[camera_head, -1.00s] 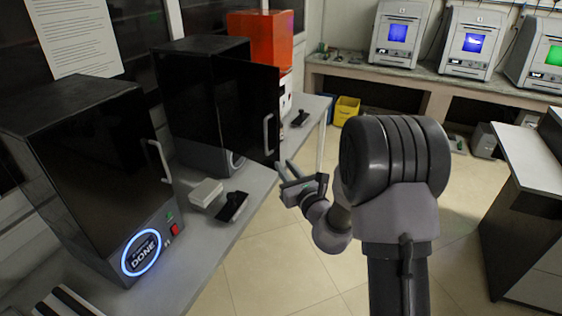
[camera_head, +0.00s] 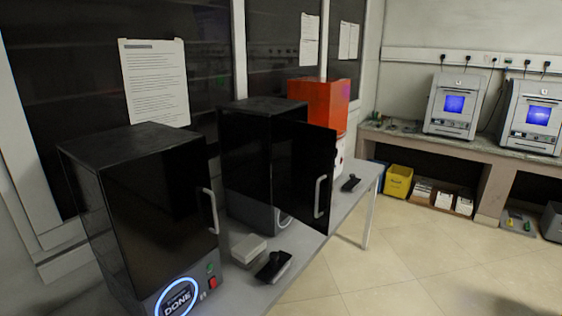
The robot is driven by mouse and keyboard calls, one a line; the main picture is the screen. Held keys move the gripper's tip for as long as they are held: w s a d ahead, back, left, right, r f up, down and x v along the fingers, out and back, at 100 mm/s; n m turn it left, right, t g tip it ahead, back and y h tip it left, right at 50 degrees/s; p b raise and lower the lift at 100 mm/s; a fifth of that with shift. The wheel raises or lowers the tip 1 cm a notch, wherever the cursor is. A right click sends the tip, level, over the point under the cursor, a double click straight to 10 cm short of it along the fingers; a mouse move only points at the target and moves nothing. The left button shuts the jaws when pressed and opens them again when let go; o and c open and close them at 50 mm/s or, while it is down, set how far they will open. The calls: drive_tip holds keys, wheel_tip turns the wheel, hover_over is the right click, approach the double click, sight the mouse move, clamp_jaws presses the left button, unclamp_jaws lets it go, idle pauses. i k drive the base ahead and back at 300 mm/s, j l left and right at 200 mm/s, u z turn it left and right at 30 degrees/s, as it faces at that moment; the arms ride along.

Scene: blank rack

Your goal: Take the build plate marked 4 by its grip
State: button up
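No plate with a readable 4 shows. A black part with a raised handle-like piece (camera_head: 274,265) lies on the grey table (camera_head: 232,297), in front of the gap between two black machines. A similar small black part (camera_head: 351,183) lies farther back on the same table. I cannot tell whether either is a build plate, and no number on them is legible. My gripper is not in view.
The near machine (camera_head: 140,210) is closed and its ring reads DONE. The second machine's door (camera_head: 303,175) stands open over the table. A pale box (camera_head: 248,249) sits nearby. An orange-topped machine (camera_head: 318,103) stands behind. The tiled floor (camera_head: 390,262) at right is clear.

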sight(352, 184)
drive_tip(key=i+l+u, duration=0.1)
drive_tip(key=i+l, duration=0.35)
drive_tip(key=i+l+u, duration=0.1)
drive_tip(key=i+l, duration=0.35)
drive_tip(key=i, duration=0.15)
drive_tip(key=i+l+u, duration=0.1)
drive_tip(key=i+l, duration=0.4)
drive_tip(key=i+l+u, duration=0.1)
drive_tip(key=i+l, duration=0.4)
drive_tip(key=i+l+u, duration=0.1)
drive_tip(key=i+l, duration=0.35)
drive_tip(key=l, duration=0.25)
drive_tip(key=i+l+u, duration=0.1)
drive_tip(key=i+l, duration=0.35)
drive_tip(key=l, duration=0.2)
